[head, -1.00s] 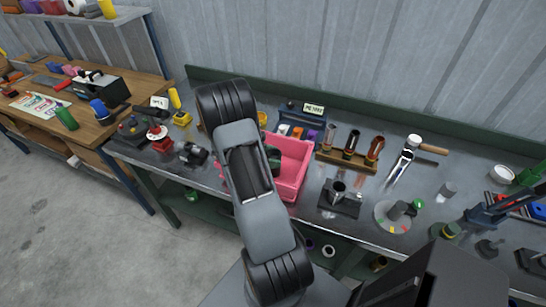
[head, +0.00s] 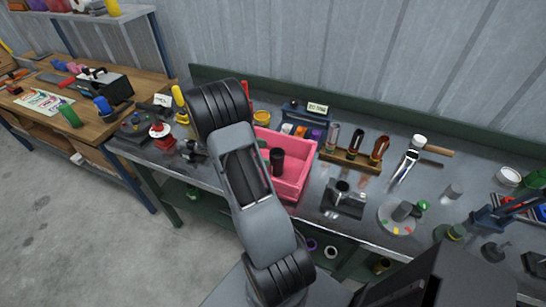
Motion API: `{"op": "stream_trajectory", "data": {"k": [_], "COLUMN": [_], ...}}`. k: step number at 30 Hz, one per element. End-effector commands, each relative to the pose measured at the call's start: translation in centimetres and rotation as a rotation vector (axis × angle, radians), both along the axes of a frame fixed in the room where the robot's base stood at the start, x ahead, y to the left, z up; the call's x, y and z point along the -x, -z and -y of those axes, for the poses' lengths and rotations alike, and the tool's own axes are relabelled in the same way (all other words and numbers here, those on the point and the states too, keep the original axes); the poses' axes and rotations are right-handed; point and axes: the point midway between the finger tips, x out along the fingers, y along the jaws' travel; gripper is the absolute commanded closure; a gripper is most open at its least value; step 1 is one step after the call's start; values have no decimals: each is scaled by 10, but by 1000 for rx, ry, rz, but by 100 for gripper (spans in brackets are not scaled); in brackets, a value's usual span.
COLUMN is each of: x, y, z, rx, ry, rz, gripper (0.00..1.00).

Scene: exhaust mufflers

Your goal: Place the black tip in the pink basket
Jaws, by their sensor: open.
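The pink basket (head: 291,190) stands on the grey workbench, just right of my arm, which covers its left part. A black cylinder, which looks like the black tip (head: 277,161), is inside the basket near its back left. It looks upright and nothing is seen holding it. My gripper is hidden behind my own arm in the head view, so its fingers do not show.
Right of the basket are a wooden rack (head: 351,160) with several tubes, a dark fixture (head: 343,199) and a round turntable (head: 399,220). A blue bin (head: 302,119) stands behind the basket. A red-based object (head: 163,139) stands left of my arm.

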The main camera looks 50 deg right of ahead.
Motion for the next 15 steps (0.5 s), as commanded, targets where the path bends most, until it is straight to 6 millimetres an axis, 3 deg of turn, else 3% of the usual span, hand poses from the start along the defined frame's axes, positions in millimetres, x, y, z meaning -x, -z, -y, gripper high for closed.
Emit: {"op": "stream_trajectory", "data": {"k": [6, 15], "x": [-26, -43], "y": [-14, -25], "z": [-26, -43], "rx": [2, 0], "ry": [-2, 0], "rz": [2, 0], "gripper": [19, 19]}}
